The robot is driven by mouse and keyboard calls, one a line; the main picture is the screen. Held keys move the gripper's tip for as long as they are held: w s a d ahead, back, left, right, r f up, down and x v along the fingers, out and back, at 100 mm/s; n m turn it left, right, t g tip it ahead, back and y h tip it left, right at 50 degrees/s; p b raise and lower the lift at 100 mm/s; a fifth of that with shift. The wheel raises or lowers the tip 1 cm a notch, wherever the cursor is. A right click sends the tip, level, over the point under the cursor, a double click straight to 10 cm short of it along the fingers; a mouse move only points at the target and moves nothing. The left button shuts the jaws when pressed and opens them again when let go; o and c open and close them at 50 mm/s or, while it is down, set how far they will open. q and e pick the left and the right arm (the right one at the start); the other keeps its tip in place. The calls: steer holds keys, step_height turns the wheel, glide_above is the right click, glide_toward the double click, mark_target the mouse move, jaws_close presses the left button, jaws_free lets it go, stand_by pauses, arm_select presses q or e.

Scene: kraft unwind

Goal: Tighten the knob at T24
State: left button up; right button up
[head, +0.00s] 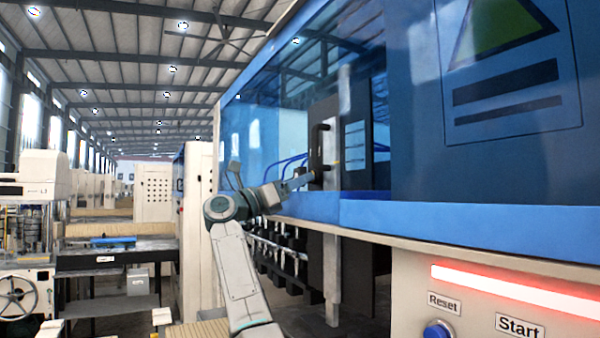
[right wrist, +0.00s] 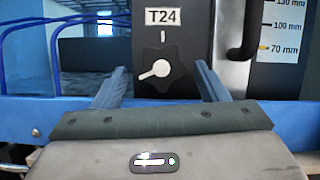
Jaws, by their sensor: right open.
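The T24 knob (right wrist: 152,72) is dark and lobed, with a white hub and a white pointer aimed to the lower left. A short white tick shows above it, under the white T24 label (right wrist: 162,17). My right gripper (right wrist: 160,67) is open, with one blue-grey finger on each side of the knob in the right wrist view. Gaps show between the fingers and the knob; how deep they reach is unclear. In the head view my right gripper (head: 299,181) is at the dark panel, and the knob is too small to make out. My left gripper is not in view.
A black handle (right wrist: 242,35) and a millimetre scale (right wrist: 282,30) are right of the knob. Blue hoses (right wrist: 75,25) run at left. The blue machine frame (head: 450,220) borders the opening. Reset (head: 437,331) and Start controls are at lower right.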

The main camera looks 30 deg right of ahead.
steer(key=shift+d+r, duration=0.25)
steer(key=shift+d, duration=0.25)
steer(key=shift+s+d+r, duration=0.15)
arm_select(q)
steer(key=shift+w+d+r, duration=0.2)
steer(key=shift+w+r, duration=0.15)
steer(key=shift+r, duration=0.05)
arm_select(e)
steer(key=c, duration=1)
steer(key=m+p, duration=0.1)
steer(key=m+g+p, duration=0.1)
steer(key=shift+r+m+g, duration=0.25)
steer(key=shift+m+g, duration=0.05)
steer(key=shift+m+g+p, duration=0.6)
steer(key=shift+m+p, duration=0.25)
steer(key=shift+m, duration=0.25)
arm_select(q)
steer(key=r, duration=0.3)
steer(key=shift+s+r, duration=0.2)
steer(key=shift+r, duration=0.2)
arm_select(e)
steer(key=shift+f+m+g+y, duration=0.2)
steer(key=shift+m+g+y, duration=0.1)
steer(key=shift+m, duration=0.5)
